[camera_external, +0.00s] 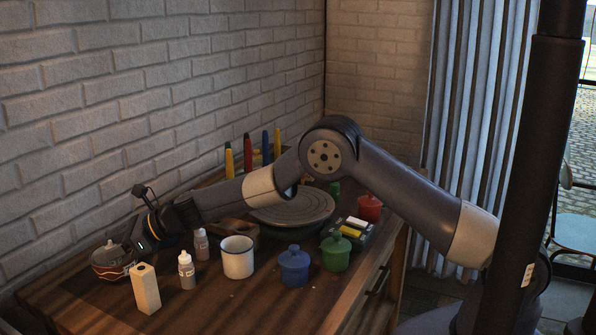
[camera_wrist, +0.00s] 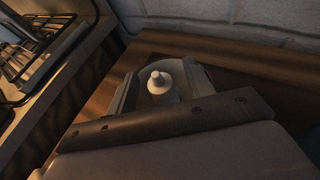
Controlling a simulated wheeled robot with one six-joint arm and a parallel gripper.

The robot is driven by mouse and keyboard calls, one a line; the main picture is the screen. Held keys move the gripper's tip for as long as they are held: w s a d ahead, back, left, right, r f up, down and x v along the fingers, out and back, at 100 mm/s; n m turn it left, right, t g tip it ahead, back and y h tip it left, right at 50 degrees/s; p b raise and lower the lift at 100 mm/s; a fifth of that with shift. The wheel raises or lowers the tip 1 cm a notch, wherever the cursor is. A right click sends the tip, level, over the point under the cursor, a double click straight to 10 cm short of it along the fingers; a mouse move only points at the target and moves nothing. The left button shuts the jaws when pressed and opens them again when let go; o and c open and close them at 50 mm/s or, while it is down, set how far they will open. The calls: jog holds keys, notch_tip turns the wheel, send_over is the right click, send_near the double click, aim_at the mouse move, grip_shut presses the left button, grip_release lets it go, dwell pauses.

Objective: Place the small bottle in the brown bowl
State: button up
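The small bottle, white with a pointed cap, stands upright in the middle of the wrist view (camera_wrist: 160,83). In the external view its pale tip (camera_external: 108,244) shows above the bowl. The brown bowl (camera_external: 108,272) is at the table's far left, with a patterned side. In the wrist view a curved rim, apparently the bowl's, shows behind the bottle. My gripper (camera_wrist: 160,88) is over the bowl, with its fingers on either side of the bottle and an apparent gap to it. The bottle's base is hidden.
A pale block-like vase (camera_external: 146,290), two small dropper bottles (camera_external: 187,270) (camera_external: 201,244) and a white mug (camera_external: 238,258) stand right of the bowl. Blue (camera_external: 294,266), green (camera_external: 335,252) and red (camera_external: 369,208) pots are farther right. A brick wall (camera_external: 120,90) rises behind.

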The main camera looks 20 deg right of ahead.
jog(key=shift+o, duration=0.2)
dwell(0.4)
notch_tip(320, 180, up, 7)
jog(key=p, duration=0.5)
jog(key=shift+r, duration=0.15)
jog(key=shift+o, duration=0.3)
